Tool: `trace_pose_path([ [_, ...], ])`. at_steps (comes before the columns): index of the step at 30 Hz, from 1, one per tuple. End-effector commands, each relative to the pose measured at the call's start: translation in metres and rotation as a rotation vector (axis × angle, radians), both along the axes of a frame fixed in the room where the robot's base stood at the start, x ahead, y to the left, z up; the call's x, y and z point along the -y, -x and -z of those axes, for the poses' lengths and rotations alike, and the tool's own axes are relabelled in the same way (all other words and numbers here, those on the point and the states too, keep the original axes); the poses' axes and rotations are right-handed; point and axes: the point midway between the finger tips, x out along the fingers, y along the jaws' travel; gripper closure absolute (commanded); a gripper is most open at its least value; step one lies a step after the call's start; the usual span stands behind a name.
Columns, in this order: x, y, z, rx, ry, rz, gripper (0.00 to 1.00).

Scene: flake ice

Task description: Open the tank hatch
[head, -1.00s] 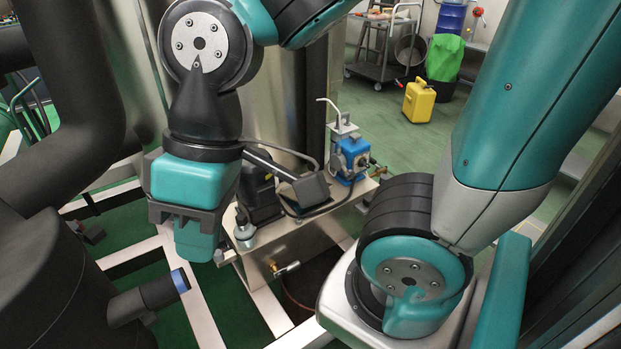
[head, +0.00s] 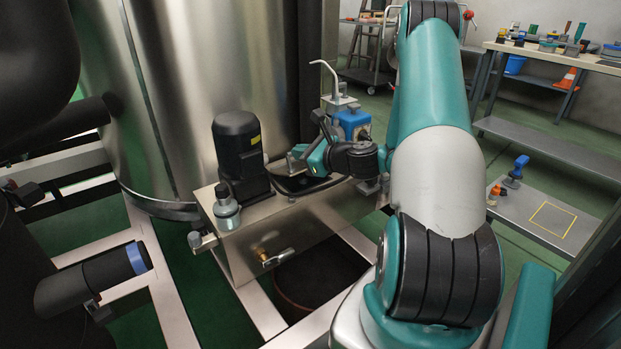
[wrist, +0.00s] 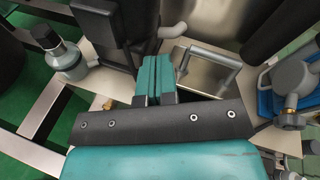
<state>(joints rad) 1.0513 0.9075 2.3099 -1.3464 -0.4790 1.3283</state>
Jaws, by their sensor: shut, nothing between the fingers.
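The metal tank (head: 318,215) is a low steel box with a flat top. On its top lies the hatch (head: 298,186), a plate with a dark rim, partly hidden by my arm; I cannot tell whether it is fully closed. In the wrist view a grey U-shaped handle (wrist: 212,54) stands over the shiny hatch plate (wrist: 200,78). My gripper (wrist: 154,62) has its two teal fingers together and empty, to the left of the handle and apart from it in that view. In the head view my gripper (head: 312,160) is over the hatch, its tips hard to make out.
A black motor (head: 238,150) and a grey-capped fitting (head: 226,208) stand left of the hatch. A blue device (head: 352,122) with a bent pipe stands behind it. A brass valve (head: 272,258) juts from the tank's front. A large steel cylinder (head: 200,70) rises behind.

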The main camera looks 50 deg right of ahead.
Motion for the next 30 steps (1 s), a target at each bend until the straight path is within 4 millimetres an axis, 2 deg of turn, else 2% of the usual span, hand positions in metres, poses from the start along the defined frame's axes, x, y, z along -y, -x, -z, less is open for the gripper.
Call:
trace_pose_path([
  [1,0.027,0.014,0.028,0.008,-0.088,0.115,1.0],
  [3,0.053,0.028,0.043,0.028,-0.182,0.231,1.0],
  [6,0.071,0.04,0.053,0.046,-0.254,0.32,1.0],
  [11,0.078,0.038,0.051,0.052,-0.276,0.347,1.0],
  [19,0.08,0.018,0.051,0.049,-0.273,0.339,1.0],
  [25,0.086,-0.005,0.056,0.051,-0.269,0.338,1.0],
  [27,0.089,-0.018,0.066,0.052,-0.266,0.335,1.0],
  [30,0.092,-0.034,0.07,0.053,-0.267,0.337,1.0],
])
